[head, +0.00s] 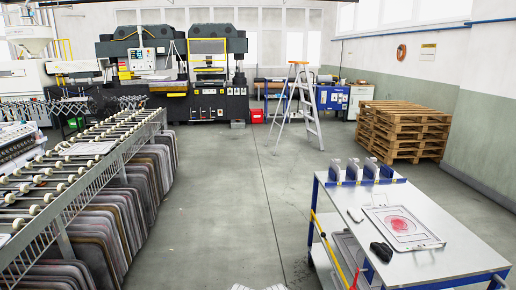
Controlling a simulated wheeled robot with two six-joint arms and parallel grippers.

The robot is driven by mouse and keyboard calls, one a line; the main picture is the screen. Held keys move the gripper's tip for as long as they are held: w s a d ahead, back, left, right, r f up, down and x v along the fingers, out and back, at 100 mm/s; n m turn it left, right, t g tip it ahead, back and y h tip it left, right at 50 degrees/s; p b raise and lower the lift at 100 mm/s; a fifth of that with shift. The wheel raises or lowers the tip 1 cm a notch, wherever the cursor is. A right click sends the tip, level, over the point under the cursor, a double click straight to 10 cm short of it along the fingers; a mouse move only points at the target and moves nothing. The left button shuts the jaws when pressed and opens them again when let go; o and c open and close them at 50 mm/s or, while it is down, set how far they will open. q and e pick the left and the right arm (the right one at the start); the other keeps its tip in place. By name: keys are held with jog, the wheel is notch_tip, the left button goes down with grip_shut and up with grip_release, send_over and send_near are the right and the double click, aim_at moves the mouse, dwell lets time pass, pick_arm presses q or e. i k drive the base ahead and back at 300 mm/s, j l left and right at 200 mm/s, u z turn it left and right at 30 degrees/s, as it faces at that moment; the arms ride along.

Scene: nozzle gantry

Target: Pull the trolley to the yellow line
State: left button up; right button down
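A trolley-like table (436,262) with a pale top, blue frame and lower shelf stands at the lower right. A yellow bar (325,243) runs along its left side; I cannot tell whether it is a handle. The wheels are outside the picture. On its top are a row of grey-white pieces in a blue holder (366,181), a framed panel with a red patch (403,226) and a small black object (382,251). I see no yellow line on the visible floor.
A long roller rack (60,200) with dark panels beneath lines the left side. Stacked wooden pallets (404,131) stand at the right wall. A stepladder (299,105) and dark machines (207,82) are at the back. The middle floor (228,205) is clear.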

aim_at(465, 259)
jog(key=z, duration=1.55)
